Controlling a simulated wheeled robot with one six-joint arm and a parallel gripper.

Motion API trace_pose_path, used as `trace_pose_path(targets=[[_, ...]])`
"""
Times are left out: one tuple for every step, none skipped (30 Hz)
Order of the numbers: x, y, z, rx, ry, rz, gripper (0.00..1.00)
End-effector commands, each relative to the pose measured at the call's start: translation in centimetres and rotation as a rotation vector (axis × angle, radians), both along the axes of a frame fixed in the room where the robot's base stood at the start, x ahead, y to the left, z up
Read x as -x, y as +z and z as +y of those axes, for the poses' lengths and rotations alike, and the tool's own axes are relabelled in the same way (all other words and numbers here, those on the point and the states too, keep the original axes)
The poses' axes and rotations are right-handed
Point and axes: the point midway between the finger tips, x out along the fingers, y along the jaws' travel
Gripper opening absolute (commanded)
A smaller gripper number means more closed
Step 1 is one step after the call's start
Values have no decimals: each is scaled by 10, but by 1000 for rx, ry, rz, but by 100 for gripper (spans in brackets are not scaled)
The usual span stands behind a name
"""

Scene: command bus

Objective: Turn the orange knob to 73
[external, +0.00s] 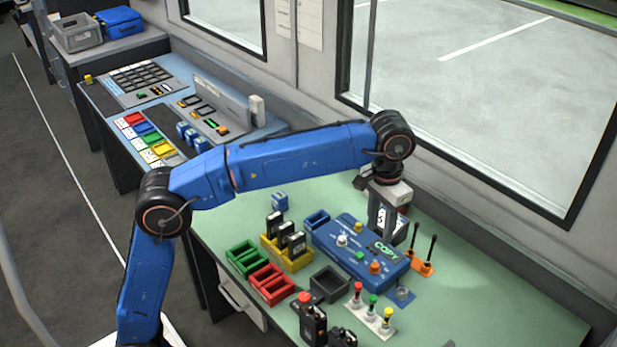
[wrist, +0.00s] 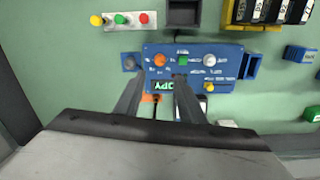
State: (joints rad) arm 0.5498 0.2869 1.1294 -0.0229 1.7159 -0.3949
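The orange knob (external: 376,267) sits on the right part of the blue control panel (external: 333,237), near a green-lettered display (external: 384,250). In the wrist view the orange knob (wrist: 160,60) lies just beyond my fingertips, and the display (wrist: 165,86) shows upside down between the fingers. The display seems to read "COPY"; no number is readable. My gripper (external: 388,238) points down over the panel's far edge. In the wrist view my gripper (wrist: 159,78) has its two fingers apart with nothing between them, and it is not touching the knob.
The panel also has a white knob (external: 342,240), a green button (external: 359,255) and a yellow button (wrist: 209,87). Black levers (external: 424,250) stand at the right. A strip of coloured plungers (external: 371,311), a dark box (external: 330,284) and a yellow rack (external: 287,255) stand nearby.

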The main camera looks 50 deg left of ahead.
Motion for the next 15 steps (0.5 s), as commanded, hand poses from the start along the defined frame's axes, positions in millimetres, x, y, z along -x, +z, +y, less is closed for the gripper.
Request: trace_pose_path(targets=[[1,-10,0,-1,0,3,36],[1,-15,0,-1,0,2,36],[1,-22,0,-1,0,3,36],[1,-27,0,-1,0,2,36],[1,-32,0,-1,0,2,36],[1,-39,-1,-1,0,2,36],[1,-45,-1,-1,0,2,36],[1,-50,-1,-1,0,3,36],[1,-57,-1,-1,0,2,36],[1,-62,-1,-1,0,3,36],[1,-67,-1,-1,0,2,36],[1,-74,-1,-1,0,2,36],[1,-79,-2,-1,0,2,36],[1,-84,-2,-1,0,2,36],[1,-90,-2,-1,0,2,36]])
